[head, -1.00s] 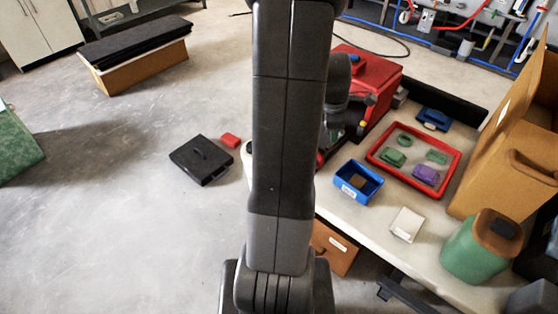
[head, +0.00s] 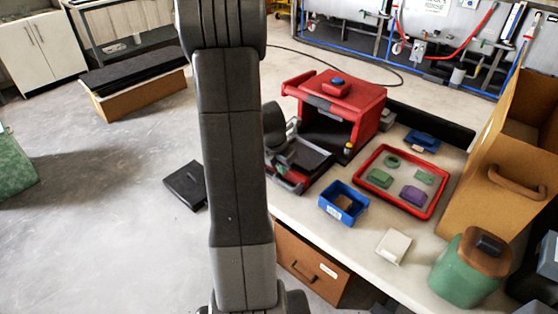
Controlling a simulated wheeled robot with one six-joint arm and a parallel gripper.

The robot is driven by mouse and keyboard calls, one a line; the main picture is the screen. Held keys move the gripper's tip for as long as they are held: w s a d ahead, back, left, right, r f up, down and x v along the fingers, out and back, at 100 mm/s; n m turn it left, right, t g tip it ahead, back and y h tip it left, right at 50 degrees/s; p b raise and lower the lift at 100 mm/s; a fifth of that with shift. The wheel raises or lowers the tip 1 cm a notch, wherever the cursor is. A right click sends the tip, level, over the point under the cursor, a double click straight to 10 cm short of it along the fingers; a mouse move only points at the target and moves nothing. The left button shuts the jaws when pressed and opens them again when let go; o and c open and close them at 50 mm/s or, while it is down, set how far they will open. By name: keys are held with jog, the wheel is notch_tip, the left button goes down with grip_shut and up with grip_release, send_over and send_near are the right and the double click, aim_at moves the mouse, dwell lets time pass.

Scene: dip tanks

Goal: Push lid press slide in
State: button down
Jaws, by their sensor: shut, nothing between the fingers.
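The red lid press (head: 345,95) stands on the far left part of the pale table, with a dark opening facing the front left. Its slide (head: 312,163), a dark plate with red edges, sticks out of the opening toward the front left. My gripper (head: 291,162) is shut and empty, over the outer left part of the slide. From this angle I cannot tell whether it touches the slide. My own arm hides part of the area left of the slide. I cannot make out a lid on the slide.
A red-rimmed tray (head: 432,208) with green and purple pieces lies right of the press. A blue bin (head: 344,203), a blue piece (head: 421,140), a white block (head: 393,246), a green canister (head: 465,275) and a brown box (head: 500,190) also stand there. A drawer (head: 310,262) shows below.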

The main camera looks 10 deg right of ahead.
aim_at(303, 164)
jog(key=shift+x, duration=1.45)
jog(key=shift+w+d+r, duration=0.15)
jog(key=shift+d, duration=0.05)
jog(key=w+d+p, duration=0.1)
jog(key=d, duration=0.1)
jog(key=w+d+p, duration=0.4)
jog(key=shift+w+d, duration=0.15)
jog(key=shift+d, duration=0.2)
jog(key=shift+w+d, duration=0.25)
jog(key=shift+d, duration=0.1)
